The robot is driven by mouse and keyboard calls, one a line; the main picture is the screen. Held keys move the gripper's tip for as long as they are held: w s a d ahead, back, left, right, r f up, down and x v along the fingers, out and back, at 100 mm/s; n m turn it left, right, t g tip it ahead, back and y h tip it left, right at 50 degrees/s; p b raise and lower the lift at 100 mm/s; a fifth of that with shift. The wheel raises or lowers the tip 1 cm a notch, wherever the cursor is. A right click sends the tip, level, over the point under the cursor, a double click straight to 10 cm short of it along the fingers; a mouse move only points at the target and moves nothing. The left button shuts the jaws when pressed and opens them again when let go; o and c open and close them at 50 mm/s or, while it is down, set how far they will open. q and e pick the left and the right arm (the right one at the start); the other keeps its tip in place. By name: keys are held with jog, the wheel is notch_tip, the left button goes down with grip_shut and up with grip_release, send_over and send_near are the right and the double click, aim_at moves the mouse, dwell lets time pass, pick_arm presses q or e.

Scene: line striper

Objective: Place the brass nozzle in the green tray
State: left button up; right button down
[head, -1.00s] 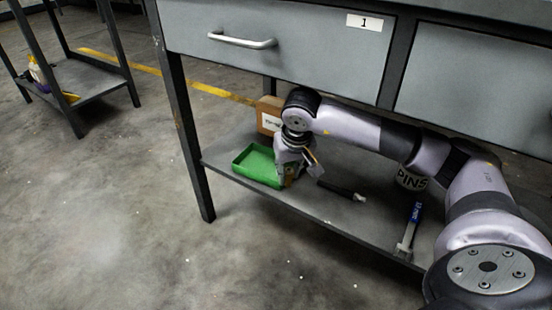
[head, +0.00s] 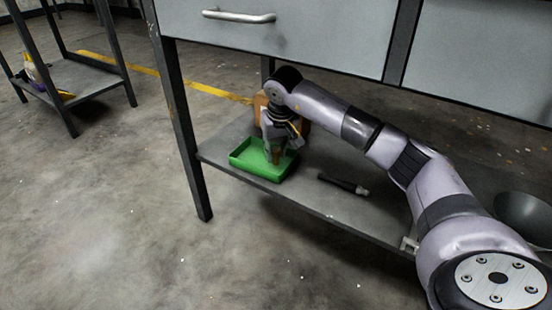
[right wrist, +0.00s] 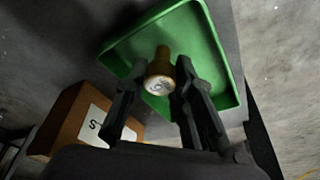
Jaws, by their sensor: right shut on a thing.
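The green tray (head: 246,161) lies on the lower shelf near its left end; it also shows in the right wrist view (right wrist: 215,62). The brass nozzle (right wrist: 161,72) is between the fingers of my right gripper (right wrist: 160,88), its round end towards the wrist camera. In the head view my right gripper (head: 274,148) points down over the tray, shut on the nozzle. Whether the nozzle touches the tray floor, I cannot tell. My left gripper is not in view.
A dark, pen-like tool (head: 343,184) lies on the shelf (head: 312,200) to the right. A drawer front (head: 300,35) hangs above. A dark bowl-like thing (head: 525,215) is at far right.

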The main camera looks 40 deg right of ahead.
jog(key=shift+f, duration=0.2)
jog(key=c, duration=1.4)
grip_release()
jog(key=shift+f, duration=0.15)
jog(key=shift+o, duration=0.2)
